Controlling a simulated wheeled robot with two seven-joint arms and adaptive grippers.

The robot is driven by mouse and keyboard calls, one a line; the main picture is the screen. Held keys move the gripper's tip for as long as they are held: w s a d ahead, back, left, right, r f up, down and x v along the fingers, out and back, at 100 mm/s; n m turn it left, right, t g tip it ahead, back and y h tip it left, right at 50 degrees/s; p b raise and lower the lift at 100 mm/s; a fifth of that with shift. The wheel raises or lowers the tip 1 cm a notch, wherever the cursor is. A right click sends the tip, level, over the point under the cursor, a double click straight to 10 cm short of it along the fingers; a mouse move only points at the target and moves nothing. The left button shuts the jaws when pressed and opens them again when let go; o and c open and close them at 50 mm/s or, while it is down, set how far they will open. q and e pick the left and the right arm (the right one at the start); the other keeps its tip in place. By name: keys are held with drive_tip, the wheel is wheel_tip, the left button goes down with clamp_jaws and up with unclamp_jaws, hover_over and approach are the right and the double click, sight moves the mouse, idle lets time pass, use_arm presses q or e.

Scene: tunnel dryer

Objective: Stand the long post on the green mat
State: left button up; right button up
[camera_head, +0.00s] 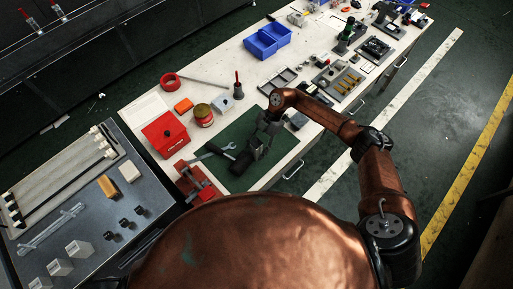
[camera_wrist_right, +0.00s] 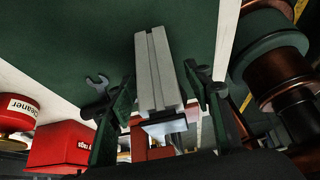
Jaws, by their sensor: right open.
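The long post is a pale grey grooved bar (camera_wrist_right: 157,75) in the right wrist view, with a dark end face at its lower end. It lies between the two dark fingers of my right gripper (camera_wrist_right: 160,110), which is open around it. The green mat (camera_wrist_right: 75,35) is behind the post. I cannot tell whether the post rests on it or is upright. In the head view my right gripper (camera_head: 254,154) is low over the green mat (camera_head: 209,163), and the post cannot be made out. My left gripper is not in view.
A wrench (camera_head: 229,147) lies on the mat left of the gripper. A red box (camera_head: 165,134), a red can (camera_head: 203,115) and a red vise-like tool (camera_head: 196,182) stand near the mat. Blue bins (camera_head: 268,40) are further back. A grey table (camera_head: 145,195) with blocks is at left.

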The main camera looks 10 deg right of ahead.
drive_tip(key=v, duration=1.2)
drive_tip(key=shift+r, duration=0.15)
